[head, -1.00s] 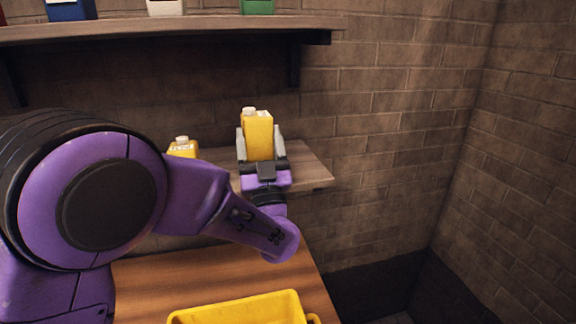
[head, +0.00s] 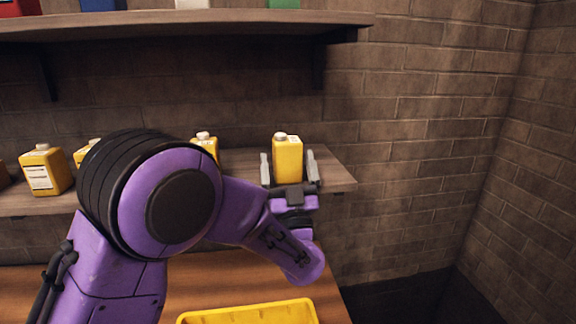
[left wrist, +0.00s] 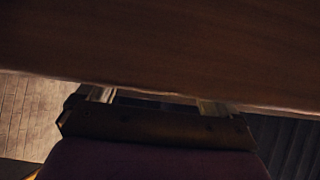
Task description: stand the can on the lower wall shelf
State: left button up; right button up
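The yellow can (head: 288,161), with a pale cap, is upright at the right end of the lower wall shelf (head: 338,176). It appears to stand on the shelf board, though its base is partly hidden by my gripper. My left gripper (head: 288,172) is open around it, one grey finger on each side, with a small gap at each. In the left wrist view a dark wooden board (left wrist: 160,45) fills the top, and the gripper's fingers (left wrist: 158,100) show wide apart below its edge. The can does not show there. My right gripper is not in view.
Several similar yellow cans (head: 42,172) stand further left on the lower shelf. The upper shelf (head: 200,27) above holds blue, white and green containers. A yellow bin (head: 250,313) is on the wooden bench (head: 215,283) below. The brick wall on the right is bare.

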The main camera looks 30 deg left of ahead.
pick_arm(q)
jog(key=shift+s+r, duration=0.2)
jog(key=shift+s, duration=0.15)
jog(key=shift+d+f, duration=0.1)
jog(key=shift+f, duration=0.25)
jog(key=b+v, duration=0.5)
jog(key=v, duration=0.6)
jog(key=shift+b, duration=0.3)
jog(key=shift+s+d, duration=0.1)
jog(key=shift+s, duration=0.05)
